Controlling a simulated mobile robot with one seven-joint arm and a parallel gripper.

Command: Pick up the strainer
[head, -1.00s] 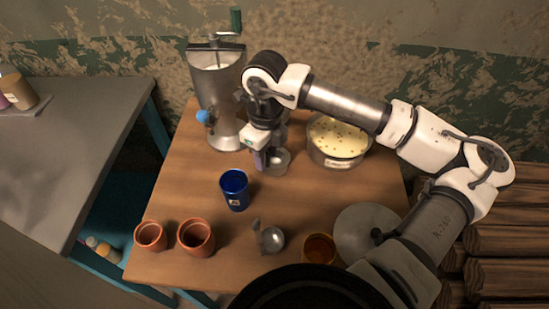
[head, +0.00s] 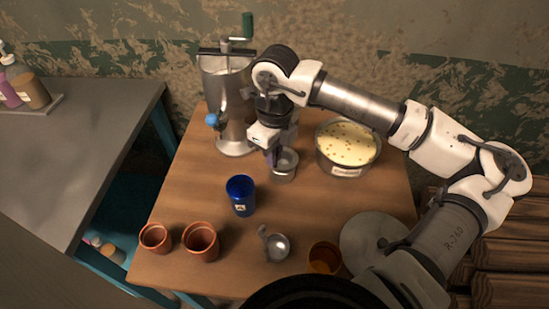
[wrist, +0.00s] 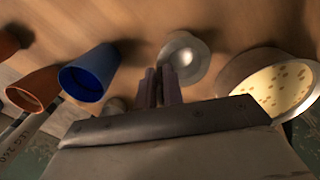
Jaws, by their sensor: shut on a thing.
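The strainer (head: 285,162) is a small grey metal bowl with a round rim, in the middle of the head view. It stands between the metal machine and the pot. It also shows in the wrist view (wrist: 186,55), just beyond the fingertips. My gripper (head: 273,160) points down at the strainer's near left side, and its fingers are close together in the wrist view (wrist: 158,86). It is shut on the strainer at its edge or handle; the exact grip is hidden. I cannot tell whether the strainer is clear of the table.
A pot of pale speckled liquid (head: 345,168) stands right of the strainer. A blue cup (head: 241,196) is front left, and a crank machine (head: 230,105) behind left. Two clay cups (head: 200,242), a ladle-like metal piece (head: 277,247), an amber cup (head: 324,257) and a round lid (head: 366,240) line the front.

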